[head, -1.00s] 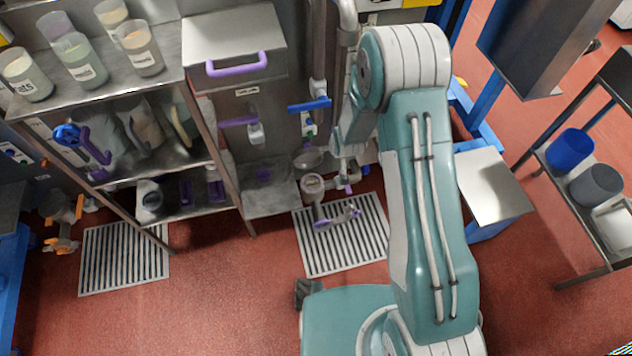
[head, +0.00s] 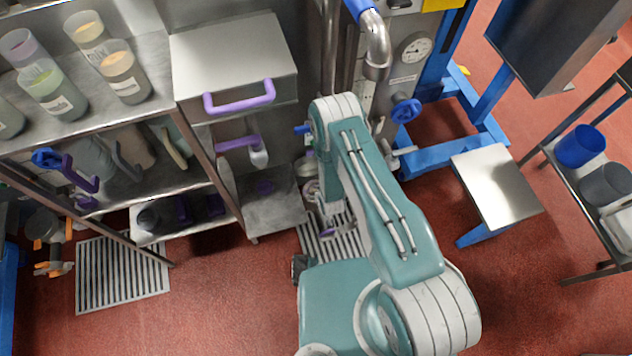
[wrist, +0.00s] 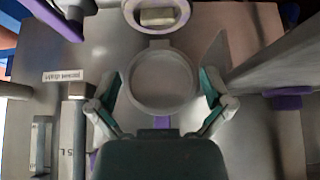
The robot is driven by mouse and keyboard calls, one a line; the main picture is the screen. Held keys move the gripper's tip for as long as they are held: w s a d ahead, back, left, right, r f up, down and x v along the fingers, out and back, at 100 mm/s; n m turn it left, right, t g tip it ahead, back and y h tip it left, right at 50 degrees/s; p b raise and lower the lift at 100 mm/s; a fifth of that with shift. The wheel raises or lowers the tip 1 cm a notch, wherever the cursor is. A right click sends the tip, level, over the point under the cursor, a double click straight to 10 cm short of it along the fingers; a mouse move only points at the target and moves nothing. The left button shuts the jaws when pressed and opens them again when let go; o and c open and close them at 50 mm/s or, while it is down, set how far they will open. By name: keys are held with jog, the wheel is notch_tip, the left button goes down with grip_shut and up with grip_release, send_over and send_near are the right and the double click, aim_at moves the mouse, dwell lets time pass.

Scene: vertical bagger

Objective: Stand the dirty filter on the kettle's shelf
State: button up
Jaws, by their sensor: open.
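My gripper (wrist: 161,91) is open in the wrist view, with a teal-padded finger on each side of a round grey disc (wrist: 160,78) with a raised rim. The disc may be the filter, but I cannot tell if it is dirty or if the fingers touch it. A pale ring with a purple rim (wrist: 132,14) lies beyond it, with a beige block inside. In the head view my arm hides most of the gripper. A low steel shelf (head: 278,216) stands left of the arm; I cannot tell if it is the kettle's shelf.
A steel rack (head: 196,128) with jars stands at the left. A steel box with a purple handle (head: 240,101) is beside it. Floor grates (head: 118,275) lie below. A steel-topped blue stand (head: 495,185) is at the right. Red floor is free between it and the right shelf.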

aim_at(315, 190)
jog(key=x, duration=0.8)
jog(key=shift+w+f, duration=0.1)
jog(key=shift+f, duration=0.3)
jog(key=shift+x, duration=1.05)
jog(key=shift+d, duration=0.15)
jog(key=c, duration=1.1)
